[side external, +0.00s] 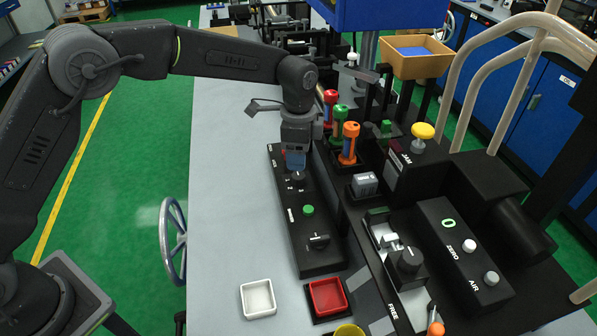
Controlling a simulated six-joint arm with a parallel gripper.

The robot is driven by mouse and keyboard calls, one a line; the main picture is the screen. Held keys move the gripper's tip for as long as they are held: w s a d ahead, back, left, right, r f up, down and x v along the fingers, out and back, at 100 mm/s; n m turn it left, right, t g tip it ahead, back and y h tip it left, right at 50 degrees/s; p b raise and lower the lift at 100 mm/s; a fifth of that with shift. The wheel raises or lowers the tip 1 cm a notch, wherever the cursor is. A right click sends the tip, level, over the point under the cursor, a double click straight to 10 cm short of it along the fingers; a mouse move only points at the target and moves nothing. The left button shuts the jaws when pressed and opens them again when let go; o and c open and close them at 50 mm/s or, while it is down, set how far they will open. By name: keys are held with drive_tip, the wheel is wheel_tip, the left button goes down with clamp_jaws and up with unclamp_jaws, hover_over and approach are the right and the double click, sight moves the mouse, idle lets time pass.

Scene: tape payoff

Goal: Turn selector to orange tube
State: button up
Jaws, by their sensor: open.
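My gripper (295,162) points down over the far end of a long black control panel (316,262). Its blue fingers are small in this view, with no object visible in them. They are open just above a dark round selector knob (298,178) with small white marks around it. I cannot tell whether the fingers touch the knob, and its pointer direction is not clear. An orange tube (349,142) stands upright in a black holder right of my gripper. A green tube (340,116) and a red tube (330,98) stand behind it.
The panel also has a green button (308,210) and a black switch (319,240). A white tray (258,298) and a red tray (328,296) lie in front. A yellow mushroom button (423,131) is at right. The grey tabletop left of the panel is clear.

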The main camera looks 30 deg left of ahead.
sight(299, 175)
wheel_tip(299, 175, down, 6)
drive_tip(key=shift+f, duration=0.15)
idle(0.3)
drive_tip(key=c, duration=0.9)
